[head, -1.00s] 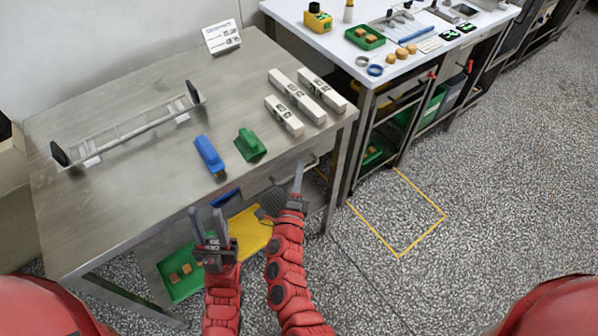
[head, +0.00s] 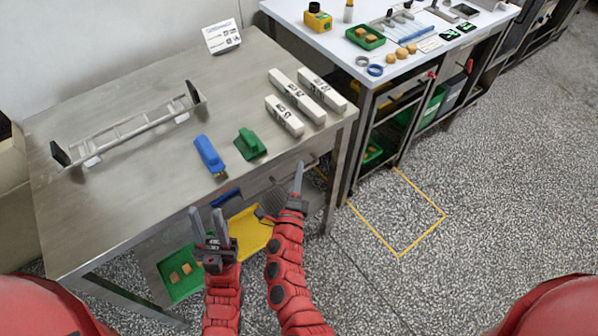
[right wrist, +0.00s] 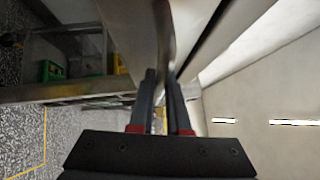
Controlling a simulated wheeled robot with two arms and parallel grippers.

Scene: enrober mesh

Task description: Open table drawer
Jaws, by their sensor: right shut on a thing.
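The steel table's drawer front (head: 262,189) shows below the table's front edge, partly hidden by my arms. I cannot see any clear gap that tells whether it is pulled out. My right gripper (head: 298,178) is at the drawer front, below the table edge. In the right wrist view its fingers (right wrist: 163,88) are shut on a curved metal bar, the drawer handle (right wrist: 166,35). My left gripper (head: 207,222) is in front of the table, apart from the drawer, with its two fingers spread and nothing between them.
A yellow tray (head: 250,228) and a green tray (head: 180,280) are below. The floor to the right is clear.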

